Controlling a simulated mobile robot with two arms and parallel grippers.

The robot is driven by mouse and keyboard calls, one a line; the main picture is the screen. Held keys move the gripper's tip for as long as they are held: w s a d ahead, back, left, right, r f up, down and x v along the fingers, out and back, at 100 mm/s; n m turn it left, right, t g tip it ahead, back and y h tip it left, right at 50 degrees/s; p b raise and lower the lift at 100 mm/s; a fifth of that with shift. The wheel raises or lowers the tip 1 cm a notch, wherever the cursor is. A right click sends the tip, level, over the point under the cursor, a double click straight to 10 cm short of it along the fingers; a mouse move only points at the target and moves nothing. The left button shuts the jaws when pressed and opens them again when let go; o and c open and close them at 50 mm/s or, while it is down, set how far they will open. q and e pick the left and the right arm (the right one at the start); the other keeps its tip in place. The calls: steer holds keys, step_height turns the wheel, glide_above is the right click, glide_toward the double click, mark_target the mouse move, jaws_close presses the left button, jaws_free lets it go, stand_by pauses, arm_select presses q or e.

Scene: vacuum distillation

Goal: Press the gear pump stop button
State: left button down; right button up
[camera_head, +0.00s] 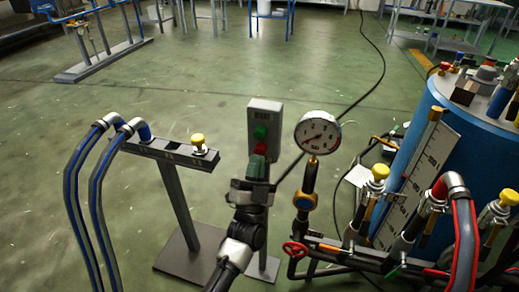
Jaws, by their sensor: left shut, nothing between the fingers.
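A grey control box (264,108) stands on a post in the middle of the view. It has a green button (261,132) and, below it, a red button (261,149), likely the stop button. My left gripper (257,164) is shut and empty, with its tips just below the red button in the picture. It partly covers the red button and the box's lower part. I cannot tell whether the tips touch the button. My right gripper is not in view.
A pressure gauge (318,132) on a pipe stands just right of the box. A blue tank (466,130) and pipes with valves fill the right side. A stand (178,153) with blue hoses is at left. The green floor behind is mostly clear, with a black cable.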

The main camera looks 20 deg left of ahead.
arm_select(q)
steer(key=s+p, duration=0.3)
steer(key=s, duration=0.3)
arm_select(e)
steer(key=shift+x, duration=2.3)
arm_select(q)
steer(key=shift+a, duration=0.1)
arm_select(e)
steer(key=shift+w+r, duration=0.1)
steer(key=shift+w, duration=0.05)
